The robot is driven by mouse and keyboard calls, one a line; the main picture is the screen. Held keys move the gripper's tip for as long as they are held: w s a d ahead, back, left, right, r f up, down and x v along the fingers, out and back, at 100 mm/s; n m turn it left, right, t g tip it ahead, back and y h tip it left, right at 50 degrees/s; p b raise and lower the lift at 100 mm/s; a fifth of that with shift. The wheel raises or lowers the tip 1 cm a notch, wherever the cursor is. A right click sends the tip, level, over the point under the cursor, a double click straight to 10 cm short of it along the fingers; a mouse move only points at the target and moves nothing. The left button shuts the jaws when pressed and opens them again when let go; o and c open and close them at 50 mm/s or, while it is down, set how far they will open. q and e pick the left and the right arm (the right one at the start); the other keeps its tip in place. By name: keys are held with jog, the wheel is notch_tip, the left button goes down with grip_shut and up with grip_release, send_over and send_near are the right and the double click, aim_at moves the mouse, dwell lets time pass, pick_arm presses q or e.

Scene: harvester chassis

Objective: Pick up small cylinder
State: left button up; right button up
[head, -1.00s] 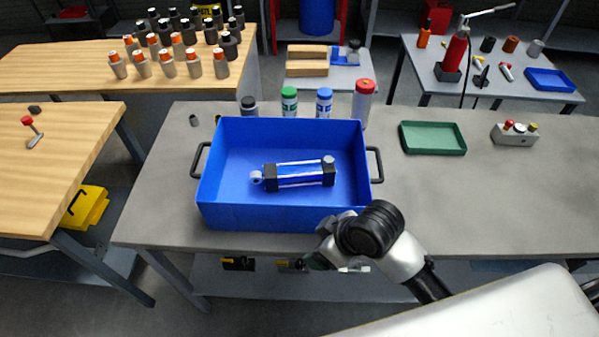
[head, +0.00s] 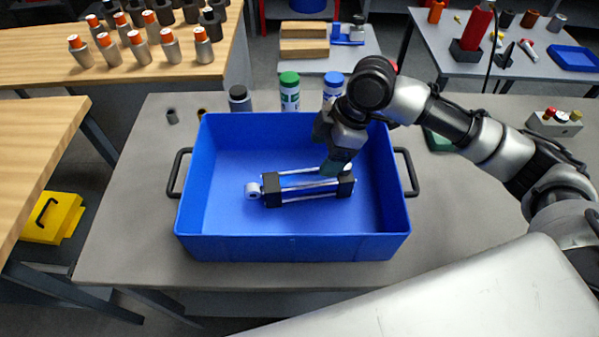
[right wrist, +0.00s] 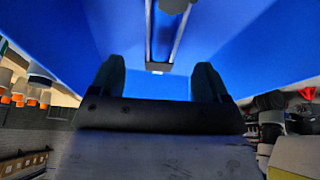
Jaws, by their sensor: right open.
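The small cylinder (head: 300,190), with dark end blocks, silver rods and a round eye at its left end, lies flat in the blue bin (head: 290,247). My right gripper (head: 336,166) reaches down into the bin over the cylinder's right end and hides part of it. In the right wrist view my two dark fingertips (right wrist: 158,76) stand apart with nothing between them. The cylinder's rods (right wrist: 165,30) show beyond the fingertips there. I cannot tell from these frames whether the fingers touch it. My left gripper is not in view.
The bin walls and its black side handles (head: 405,172) surround the work spot. Behind the bin stand a green-capped bottle (head: 289,93), a blue-capped bottle (head: 332,90) and a dark-capped one (head: 239,98). The grey table (head: 135,190) is clear to the left.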

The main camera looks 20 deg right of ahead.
aim_at(312, 176)
jog(key=shift+w+f, duration=0.15)
jog(key=shift+f, duration=0.2)
jog(key=f, duration=0.1)
jog(key=a+f, duration=0.1)
jog(key=s+f, duration=0.1)
jog(key=shift+a+f, duration=0.3)
jog(key=shift+a, duration=0.1)
jog(key=shift+w+a+f, duration=0.1)
jog(key=shift+w+f, duration=0.05)
jog(key=shift+f, duration=0.15)
jog(key=x, duration=0.2)
jog(key=p+x, duration=0.1)
jog(key=x, duration=0.1)
jog(key=shift+d+f, duration=0.25)
jog(key=shift+w+a+f, duration=0.1)
jog(key=shift+a+f, duration=0.05)
jog(key=shift+f, duration=0.3)
jog(key=c, duration=0.5)
grip_shut()
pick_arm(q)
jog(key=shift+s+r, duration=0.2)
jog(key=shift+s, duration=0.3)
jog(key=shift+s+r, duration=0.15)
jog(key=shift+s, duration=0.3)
pick_arm(e)
jog(key=shift+w+r, duration=0.1)
jog(key=shift+r, duration=0.1)
